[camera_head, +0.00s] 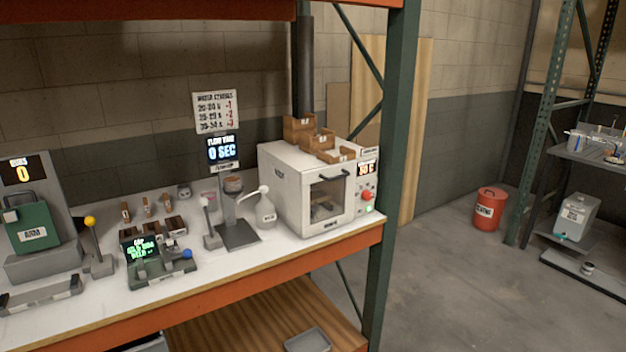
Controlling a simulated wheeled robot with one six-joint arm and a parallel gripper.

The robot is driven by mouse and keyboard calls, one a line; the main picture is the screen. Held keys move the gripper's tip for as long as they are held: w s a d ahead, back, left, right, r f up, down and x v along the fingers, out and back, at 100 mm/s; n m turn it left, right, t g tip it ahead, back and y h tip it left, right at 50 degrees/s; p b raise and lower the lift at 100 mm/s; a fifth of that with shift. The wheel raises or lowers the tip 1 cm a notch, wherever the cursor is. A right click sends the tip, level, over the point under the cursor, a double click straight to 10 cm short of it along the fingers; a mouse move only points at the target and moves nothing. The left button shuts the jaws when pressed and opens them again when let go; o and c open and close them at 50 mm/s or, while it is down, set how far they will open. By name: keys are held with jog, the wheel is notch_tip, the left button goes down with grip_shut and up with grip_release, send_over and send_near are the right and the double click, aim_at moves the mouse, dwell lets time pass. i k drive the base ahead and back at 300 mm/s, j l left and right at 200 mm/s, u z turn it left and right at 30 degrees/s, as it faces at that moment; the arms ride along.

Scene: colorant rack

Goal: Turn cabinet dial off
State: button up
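The white cabinet (285,190) stands at the right end of the workbench. Its front door has a dark window (328,196) and looks shut. On the panel to the right of the door is a round red dial (366,195). A small lit display (367,168) sits above the dial, its reading too small to be sure of. A small green spot (369,209) shows just below the dial. The dial's exact angle cannot be made out. My gripper is not in view.
The white bench top (285,258) holds a stand with a "0 SEC" screen (223,150), a white flask (265,212) and a green device (155,265). A green rack post (392,150) rises right of the cabinet. Open floor (440,285) lies right, with a red bin (489,209) beyond.

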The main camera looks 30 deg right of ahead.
aim_at(366, 196)
jog(key=i+l+z, duration=0.65)
jog(key=i+l, duration=0.3)
